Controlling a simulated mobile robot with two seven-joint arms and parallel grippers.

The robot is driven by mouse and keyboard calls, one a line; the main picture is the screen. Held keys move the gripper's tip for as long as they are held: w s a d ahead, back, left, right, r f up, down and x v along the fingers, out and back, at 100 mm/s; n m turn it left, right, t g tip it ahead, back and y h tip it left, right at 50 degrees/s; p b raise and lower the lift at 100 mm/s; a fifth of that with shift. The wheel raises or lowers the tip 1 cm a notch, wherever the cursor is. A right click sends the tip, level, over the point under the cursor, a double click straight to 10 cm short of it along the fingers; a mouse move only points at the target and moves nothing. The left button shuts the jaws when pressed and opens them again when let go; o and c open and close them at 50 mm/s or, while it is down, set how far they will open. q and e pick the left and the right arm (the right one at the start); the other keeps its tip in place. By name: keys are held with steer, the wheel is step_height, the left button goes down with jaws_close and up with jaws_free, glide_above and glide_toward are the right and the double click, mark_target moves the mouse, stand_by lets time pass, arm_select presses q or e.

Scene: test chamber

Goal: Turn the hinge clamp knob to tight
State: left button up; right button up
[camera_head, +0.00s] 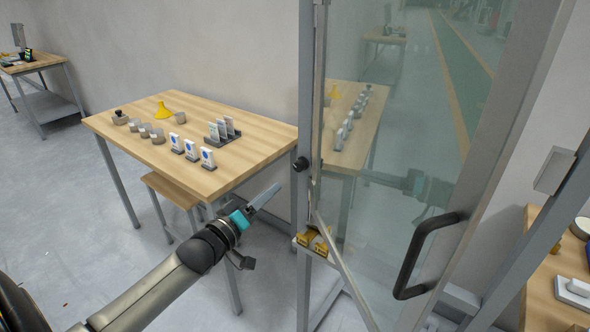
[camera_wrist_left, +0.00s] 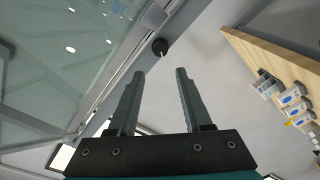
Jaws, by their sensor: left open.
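The hinge clamp knob (camera_head: 301,164) is small, round and black, on the grey frame post at the glass door's hinge side. In the left wrist view the knob (camera_wrist_left: 160,46) shows beyond the fingertips, near the middle, with a thin light mark on it. My left gripper (camera_head: 268,196) is below and left of the knob in the head view, pointing up toward the post. In the left wrist view its two fingers (camera_wrist_left: 157,78) stand apart with nothing between them. The knob and fingers look apart. My right gripper is in neither view.
The glass door (camera_head: 400,130) has a black handle (camera_head: 425,255). A yellow bracket (camera_head: 314,241) sits low on the post. A wooden table (camera_head: 225,172) with cards, small containers and a yellow funnel (camera_head: 164,111) stands left of the post. Another table (camera_head: 547,290) is at right.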

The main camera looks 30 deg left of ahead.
mark_target(297, 168)
arm_select(q)
steer(key=w+b, duration=0.1)
steer(key=w, duration=1.1)
steer(key=shift+w+d, duration=0.1)
steer(key=shift+w, duration=0.05)
jaws_close()
stand_by(0.3)
